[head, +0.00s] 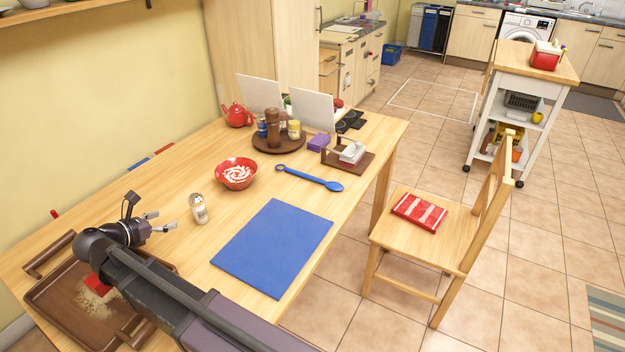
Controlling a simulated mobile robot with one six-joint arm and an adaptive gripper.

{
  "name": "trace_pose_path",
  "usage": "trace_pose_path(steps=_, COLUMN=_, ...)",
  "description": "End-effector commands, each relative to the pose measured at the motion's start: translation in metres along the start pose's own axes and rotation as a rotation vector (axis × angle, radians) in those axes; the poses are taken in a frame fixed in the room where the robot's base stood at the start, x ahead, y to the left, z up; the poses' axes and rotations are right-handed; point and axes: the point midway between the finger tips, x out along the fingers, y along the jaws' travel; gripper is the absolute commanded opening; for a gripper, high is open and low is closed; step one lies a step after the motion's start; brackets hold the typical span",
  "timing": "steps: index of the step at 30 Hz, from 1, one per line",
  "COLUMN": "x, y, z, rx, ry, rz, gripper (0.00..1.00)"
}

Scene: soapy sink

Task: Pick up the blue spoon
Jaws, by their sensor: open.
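The blue spoon (311,178) lies flat on the wooden table, behind the blue mat and right of the red bowl. Its bowl end points right, close to the table's right edge, and its handle end points left. My gripper (154,222) is at the left front of the table, above the surface near the brown tray. Its fingers point right, and it is open and empty. It is well apart from the spoon, with the shaker and the red bowl between them. Nothing covers the spoon.
A round tray (297,146) with jars, a purple block (318,142) and a wooden holder (364,166) stand behind the spoon. A chair (400,250) stands at right.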

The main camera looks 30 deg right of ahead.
Motion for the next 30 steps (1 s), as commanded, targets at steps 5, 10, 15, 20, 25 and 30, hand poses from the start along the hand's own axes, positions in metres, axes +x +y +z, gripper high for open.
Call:
trace_pose_path(steps=5, x=0.000, y=0.000, z=0.000, rx=0.000, ry=0.000, rz=0.000, gripper=0.84)
trace_pose_path(steps=10, x=0.001, y=-0.002, z=0.003, rx=0.010, ry=0.006, rz=-0.004, gripper=0.66)
trace_pose_path(steps=15, x=0.007, y=-0.011, z=0.013, rx=0.057, ry=0.037, rz=-0.020, gripper=0.66)
trace_pose_path(steps=20, x=0.017, y=-0.026, z=0.029, rx=0.149, ry=0.094, rz=-0.053, gripper=0.66)
trace_pose_path(steps=25, x=0.029, y=-0.048, z=0.050, rx=0.288, ry=0.173, rz=-0.108, gripper=0.66)
trace_pose_path(steps=30, x=0.040, y=-0.072, z=0.070, rx=0.442, ry=0.254, rz=-0.178, gripper=0.66)
